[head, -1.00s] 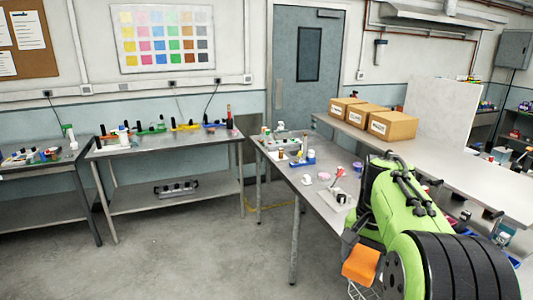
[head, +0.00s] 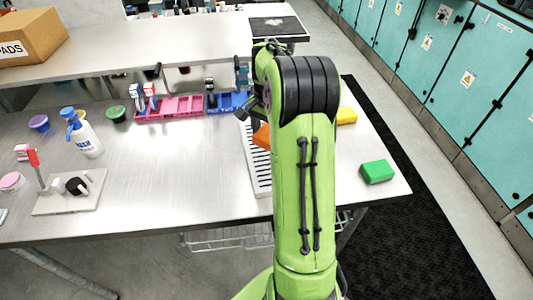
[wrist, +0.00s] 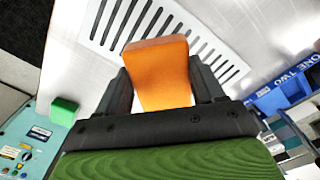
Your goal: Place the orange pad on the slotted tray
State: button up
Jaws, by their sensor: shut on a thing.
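My gripper (wrist: 160,82) is shut on the orange pad (wrist: 157,62), with one dark finger on each side of it. In the head view the orange pad (head: 261,137) shows only partly, behind my green arm. The slotted tray (head: 258,176) is a pale plate with dark slots, lying on the metal table and partly covered by my arm. In the wrist view the slotted tray (wrist: 107,25) lies beyond and under the pad. I cannot tell whether the pad touches it.
A green pad (head: 377,171) and a yellow pad (head: 347,116) lie right of the tray. Pink (head: 178,107) and blue (head: 226,103) bins stand behind it. A white bottle (head: 84,136) and a small fixture board (head: 71,193) stand left. Bare tabletop lies between.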

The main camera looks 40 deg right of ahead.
aim_at(268, 158)
jog(key=f, duration=0.4)
jog(key=f+b, duration=0.1)
jog(key=f, duration=0.1)
jog(key=shift+s+a+f, duration=0.1)
jog(key=shift+s+f, duration=0.15)
jog(key=shift+s, duration=0.1)
jog(key=shift+w+f, duration=0.1)
jog(key=shift+f, duration=0.25)
jog(key=shift+r, duration=0.15)
jog(key=shift+s, duration=0.2)
jog(key=shift+f, duration=0.25)
jog(key=o, duration=1)
